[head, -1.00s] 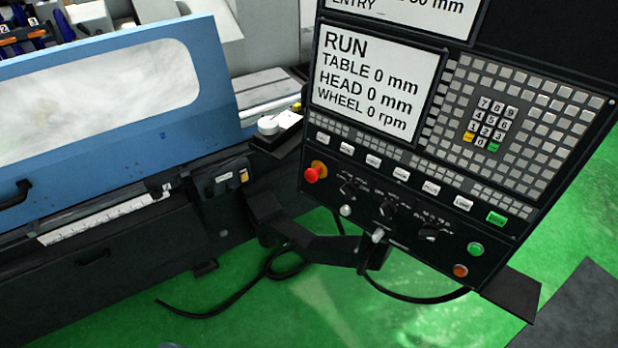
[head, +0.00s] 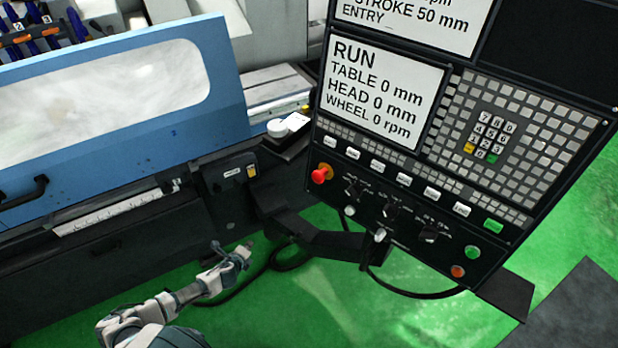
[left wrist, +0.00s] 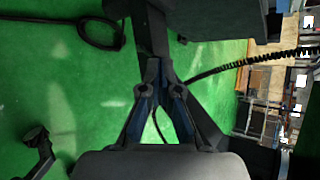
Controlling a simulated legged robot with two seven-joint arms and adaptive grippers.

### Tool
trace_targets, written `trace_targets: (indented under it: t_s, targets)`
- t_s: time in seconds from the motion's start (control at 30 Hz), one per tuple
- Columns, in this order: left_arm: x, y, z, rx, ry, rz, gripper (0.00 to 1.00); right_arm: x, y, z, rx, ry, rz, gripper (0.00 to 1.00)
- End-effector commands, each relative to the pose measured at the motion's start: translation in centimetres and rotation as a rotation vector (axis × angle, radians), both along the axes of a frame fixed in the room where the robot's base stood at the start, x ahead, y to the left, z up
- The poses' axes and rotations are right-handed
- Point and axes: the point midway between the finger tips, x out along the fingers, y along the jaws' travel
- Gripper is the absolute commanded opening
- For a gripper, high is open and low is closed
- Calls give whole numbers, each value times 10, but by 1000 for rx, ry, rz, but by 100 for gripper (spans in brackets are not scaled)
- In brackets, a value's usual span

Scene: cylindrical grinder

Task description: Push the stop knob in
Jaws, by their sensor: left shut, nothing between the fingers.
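The red stop knob (head: 320,175) with an orange-yellow base sits at the left edge of the control panel (head: 385,240), below the RUN screen. My left gripper (head: 245,250) is low and to the left of the knob, in front of the machine's base, well apart from the knob. It is shut with nothing held. In the left wrist view the gripper (left wrist: 164,72) points toward the dark support arm and the green floor; the knob is not seen there. My right gripper is not in view.
The support arm (head: 325,240) of the panel runs just right of my left gripper. A black cable (head: 240,292) lies on the green floor nearby. The machine's blue door (head: 215,95) is at the left. The space in front of the panel is clear.

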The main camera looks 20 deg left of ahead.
Motion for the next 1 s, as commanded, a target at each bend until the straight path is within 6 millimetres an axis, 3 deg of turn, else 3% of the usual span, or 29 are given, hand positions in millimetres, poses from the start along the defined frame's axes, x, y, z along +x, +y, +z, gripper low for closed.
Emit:
trace_targets:
  t_s: [0.03,0.2,0.3,0.4,0.5,0.63,1.0]
  targets:
    - [15,-7,50,101,-41,-98,0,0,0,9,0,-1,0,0]
    - [35,-56,191,469,-167,-417,0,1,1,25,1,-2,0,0]
    - [25,-92,261,674,-238,-579,0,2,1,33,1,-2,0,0]
    - [8,-125,312,836,-297,-704,0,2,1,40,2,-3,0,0]
    - [-9,-148,344,950,-339,-789,0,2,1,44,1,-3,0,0]
    - [-23,-165,366,1029,-372,-844,0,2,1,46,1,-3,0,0]
    - [-27,-169,370,1049,-380,-859,0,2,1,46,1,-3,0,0]
